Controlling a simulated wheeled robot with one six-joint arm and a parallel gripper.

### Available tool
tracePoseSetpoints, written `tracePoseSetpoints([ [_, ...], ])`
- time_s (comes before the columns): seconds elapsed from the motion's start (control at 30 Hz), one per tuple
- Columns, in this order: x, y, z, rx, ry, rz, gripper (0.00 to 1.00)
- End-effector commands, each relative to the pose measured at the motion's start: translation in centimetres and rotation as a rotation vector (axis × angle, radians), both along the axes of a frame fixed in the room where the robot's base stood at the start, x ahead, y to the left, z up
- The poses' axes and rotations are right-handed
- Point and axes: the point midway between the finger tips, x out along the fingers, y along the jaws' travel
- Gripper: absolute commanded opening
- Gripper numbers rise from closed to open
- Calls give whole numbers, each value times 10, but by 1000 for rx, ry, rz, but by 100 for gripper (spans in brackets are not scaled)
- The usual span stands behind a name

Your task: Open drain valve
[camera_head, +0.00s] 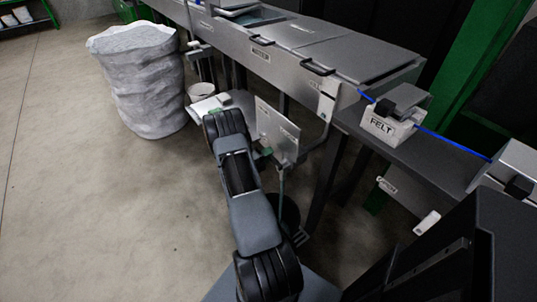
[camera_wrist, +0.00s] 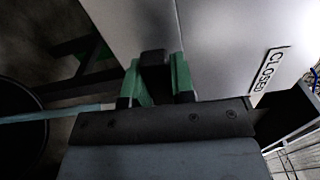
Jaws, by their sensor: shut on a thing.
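My gripper (camera_wrist: 158,85) has green fingers on either side of a small black valve handle (camera_wrist: 153,60) and is shut on it, in front of a grey metal plate (camera_wrist: 225,35). A white label reading CLOSED (camera_wrist: 270,70) is on the plate, right of the handle. In the head view my gripper (camera_head: 262,154) is at the lower left of the same plate (camera_head: 277,128), under the long metal trough; my arm hides most of the handle there.
The long grey trough (camera_head: 300,50) with lids and handles is above the plate. A white FELT block (camera_head: 385,127) on the bench (camera_head: 440,160) has a blue cable (camera_head: 450,143) through it. A large white sack (camera_head: 140,80) stands left.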

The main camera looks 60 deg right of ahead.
Motion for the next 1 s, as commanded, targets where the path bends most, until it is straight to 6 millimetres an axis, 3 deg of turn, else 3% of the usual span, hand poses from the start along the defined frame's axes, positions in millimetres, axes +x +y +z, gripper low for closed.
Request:
tracePoseSetpoints([
  [0.03, -3, 2, -4, 10, 13, -5, 0],
  [0.07, -3, 2, -4, 10, 13, -5, 24],
  [0.33, -2, 1, -2, 6, 8, -3, 49],
  [0.67, 1, 6, -1, 4, 4, -1, 49],
  [1.0, 22, 66, -1, 4, 5, 4, 49],
])
